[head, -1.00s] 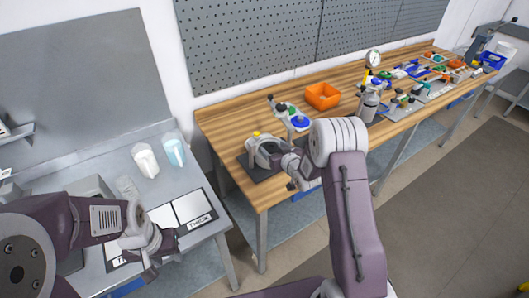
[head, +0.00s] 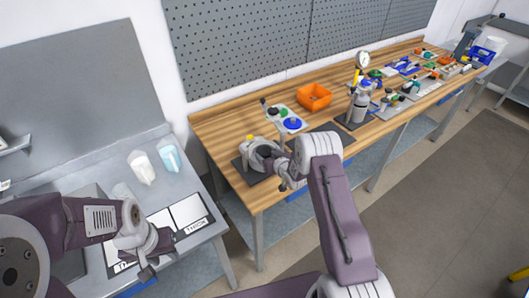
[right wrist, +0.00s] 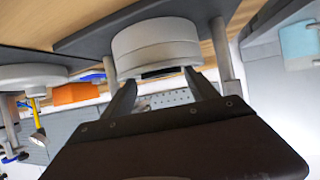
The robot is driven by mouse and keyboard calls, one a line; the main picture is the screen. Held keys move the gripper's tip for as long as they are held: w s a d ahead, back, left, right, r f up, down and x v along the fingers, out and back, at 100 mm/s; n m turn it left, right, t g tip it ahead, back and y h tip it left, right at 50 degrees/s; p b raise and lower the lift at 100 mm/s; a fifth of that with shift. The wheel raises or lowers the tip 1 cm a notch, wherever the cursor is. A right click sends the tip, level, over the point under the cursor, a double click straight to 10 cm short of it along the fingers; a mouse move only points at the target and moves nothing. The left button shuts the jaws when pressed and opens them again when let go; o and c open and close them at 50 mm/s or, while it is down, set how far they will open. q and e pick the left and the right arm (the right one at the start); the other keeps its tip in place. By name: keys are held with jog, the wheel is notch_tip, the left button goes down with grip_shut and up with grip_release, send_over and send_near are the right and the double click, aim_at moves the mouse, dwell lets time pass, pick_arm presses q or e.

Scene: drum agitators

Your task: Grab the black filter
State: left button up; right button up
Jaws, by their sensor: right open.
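A round grey-white holder (head: 258,152) stands on a dark mat (head: 243,172) at the near left corner of the wooden table. My right gripper (head: 283,158) is at its right side, partly hidden by my arm. In the right wrist view, which is upside down, the holder (right wrist: 155,40) fills the top middle. A thin black piece (right wrist: 163,73), perhaps the black filter, shows at the holder's edge. My open right gripper (right wrist: 163,82) has its fingers either side of it, with no clear grip. My left gripper (head: 162,258) hangs over the metal bench; its jaw opening is unclear.
An orange bin (head: 314,97) and a board with a blue disc (head: 292,123) stand behind the holder. A grey bottle (head: 361,104) and several small parts lie further right.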

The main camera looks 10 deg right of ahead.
aim_at(265, 151)
jog(key=x, duration=0.3)
jog(key=shift+w+a, duration=0.15)
jog(key=shift+c, duration=0.7)
jog(key=c, duration=0.9)
jog(key=shift+o, duration=0.2)
jog(key=shift+r, duration=0.15)
notch_tip(265, 151, up, 10)
jog(key=b, duration=0.1)
jog(key=shift+b, duration=0.3)
